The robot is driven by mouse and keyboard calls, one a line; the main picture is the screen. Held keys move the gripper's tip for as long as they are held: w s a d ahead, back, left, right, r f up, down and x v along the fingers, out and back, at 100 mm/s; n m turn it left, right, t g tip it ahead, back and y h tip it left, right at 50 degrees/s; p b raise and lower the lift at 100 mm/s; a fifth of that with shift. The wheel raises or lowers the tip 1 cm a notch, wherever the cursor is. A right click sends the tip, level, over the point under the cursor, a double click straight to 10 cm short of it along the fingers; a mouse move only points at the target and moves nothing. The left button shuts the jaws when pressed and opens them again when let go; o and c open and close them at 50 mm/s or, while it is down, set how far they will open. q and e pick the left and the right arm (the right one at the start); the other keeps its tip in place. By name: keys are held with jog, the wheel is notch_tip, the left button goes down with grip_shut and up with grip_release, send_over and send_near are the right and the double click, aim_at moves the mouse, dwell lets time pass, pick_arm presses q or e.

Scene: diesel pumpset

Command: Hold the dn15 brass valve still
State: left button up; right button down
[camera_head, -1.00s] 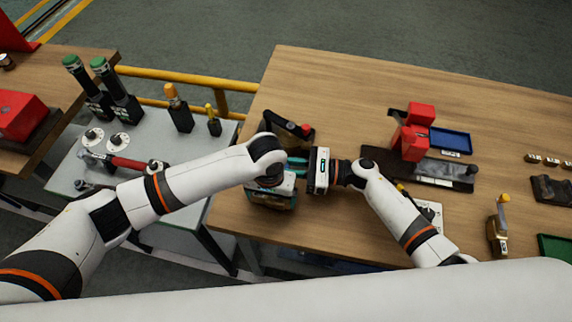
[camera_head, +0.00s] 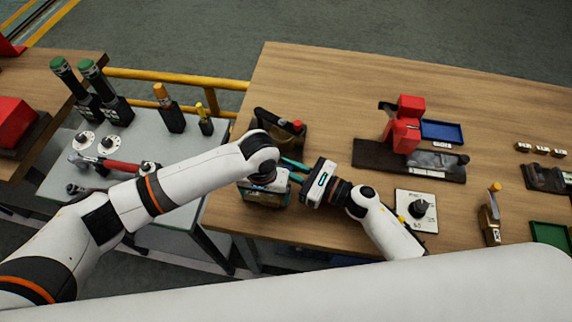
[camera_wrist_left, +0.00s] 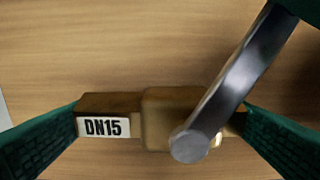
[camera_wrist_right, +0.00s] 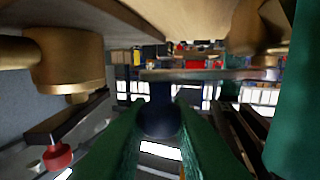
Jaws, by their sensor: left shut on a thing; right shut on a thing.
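The DN15 brass valve (camera_wrist_left: 175,118) lies across the lower middle of the left wrist view, its white DN15 label facing up. My left gripper (camera_wrist_left: 160,140) is shut on it, with a green finger at each end of the body. A grey metal lever (camera_wrist_left: 235,85) runs from the valve up to the right. My right gripper (camera_wrist_right: 160,125) is shut on a dark piece (camera_wrist_right: 160,112), seemingly the lever's end. In the head view, my left gripper (camera_head: 267,190) and right gripper (camera_head: 300,168) meet near the table's left edge; the valve is hidden there.
A dark fixture with a red knob (camera_head: 297,126) stands just behind the grippers. A red machine (camera_head: 404,125), blue tray (camera_head: 442,132), white plate with a black knob (camera_head: 416,212) and another brass valve (camera_head: 490,220) are to the right. The wooden table (camera_head: 330,95) is clear behind.

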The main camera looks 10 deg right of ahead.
jog(key=c, duration=1.3)
grip_release()
jog(key=shift+c, duration=0.2)
jog(key=v, duration=1.2)
